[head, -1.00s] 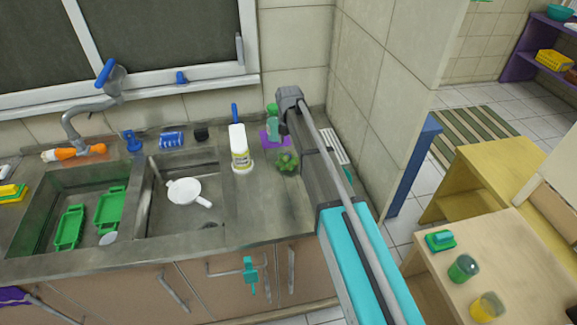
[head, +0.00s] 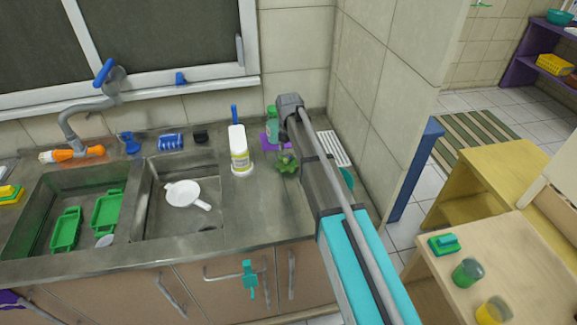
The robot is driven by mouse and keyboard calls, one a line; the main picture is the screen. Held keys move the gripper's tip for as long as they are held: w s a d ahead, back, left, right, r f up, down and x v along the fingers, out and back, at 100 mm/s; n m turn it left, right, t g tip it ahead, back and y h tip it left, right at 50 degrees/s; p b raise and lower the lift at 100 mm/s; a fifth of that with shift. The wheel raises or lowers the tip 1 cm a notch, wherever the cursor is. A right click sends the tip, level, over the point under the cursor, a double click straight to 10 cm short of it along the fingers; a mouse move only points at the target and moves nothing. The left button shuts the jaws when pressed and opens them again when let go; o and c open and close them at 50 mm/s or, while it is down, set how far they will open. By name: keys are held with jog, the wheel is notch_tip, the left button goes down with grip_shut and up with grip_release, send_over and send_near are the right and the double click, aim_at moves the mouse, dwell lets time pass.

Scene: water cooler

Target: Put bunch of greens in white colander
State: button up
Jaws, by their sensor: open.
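The bunch of greens (head: 287,165) lies on the counter to the right of the white bottle, its leaves spread out. The white colander (head: 182,193), round with a handle, sits in the right-hand sink basin, to the left of the greens. My arm reaches in from the lower right. My gripper (head: 284,144) hangs below the wrist end, just above and behind the greens in the picture. Only a small dark part of it shows; its fingers are mostly hidden by the arm. It is open, and the greens appear apart from it.
A white bottle (head: 239,151) stands between the sink and the greens. A purple item (head: 267,141) and a green bottle (head: 272,122) are behind the greens. A white rack (head: 334,146) lies right of my arm. The left basin (head: 38,217) holds green trays. A tiled wall bounds the right.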

aim_at(288, 156)
jog(key=shift+a+f+b, duration=0.1)
jog(key=shift+f+b, duration=1.6)
jog(key=shift+f, duration=0.3)
grip_shut()
